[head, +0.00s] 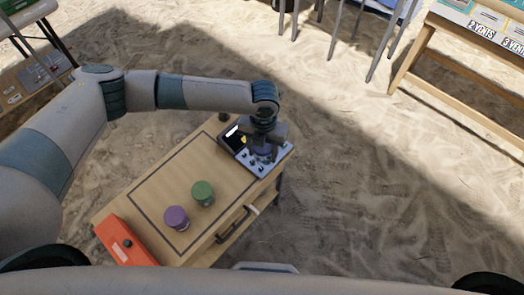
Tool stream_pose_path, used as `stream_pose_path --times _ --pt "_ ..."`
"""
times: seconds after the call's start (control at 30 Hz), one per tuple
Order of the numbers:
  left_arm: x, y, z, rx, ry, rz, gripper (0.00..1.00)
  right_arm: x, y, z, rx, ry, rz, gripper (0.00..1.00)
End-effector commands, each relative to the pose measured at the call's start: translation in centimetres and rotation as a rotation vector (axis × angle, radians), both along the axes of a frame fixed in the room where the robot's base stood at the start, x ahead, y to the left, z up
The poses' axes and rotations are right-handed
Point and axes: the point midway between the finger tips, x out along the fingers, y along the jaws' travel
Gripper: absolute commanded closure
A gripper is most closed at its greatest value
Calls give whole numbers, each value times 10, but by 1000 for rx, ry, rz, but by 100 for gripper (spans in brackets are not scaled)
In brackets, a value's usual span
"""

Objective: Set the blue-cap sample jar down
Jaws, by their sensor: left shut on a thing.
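My left gripper (264,150) reaches in over the far right end of the wooden table and points down. It is shut on the blue-cap sample jar (264,154), which is mostly hidden by the fingers. The jar is over the light panel (249,163) of a device with a dark screen. I cannot tell whether the jar's base touches the panel. My right gripper is out of view.
A green-capped jar (203,189) and a purple-capped jar (176,216) stand on the table (160,187), inside a dark outline. An orange box (124,243) sits at the near left end. Sandy ground lies right of the table.

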Motion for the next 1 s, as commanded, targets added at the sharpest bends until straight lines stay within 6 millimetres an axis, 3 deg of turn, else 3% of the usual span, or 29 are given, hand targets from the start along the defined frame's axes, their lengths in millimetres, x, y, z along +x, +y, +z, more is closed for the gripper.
stream_pose_path --times 0.27,0.47,0.67,1.0 --pt "0 1 1 0 0 22 75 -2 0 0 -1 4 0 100" --pt "-1 7 10 0 -1 154 75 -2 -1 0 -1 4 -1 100" --pt "-3 19 28 -1 -1 431 75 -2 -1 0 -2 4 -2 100" --pt "-10 47 70 -1 -2 1042 75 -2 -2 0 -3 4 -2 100"
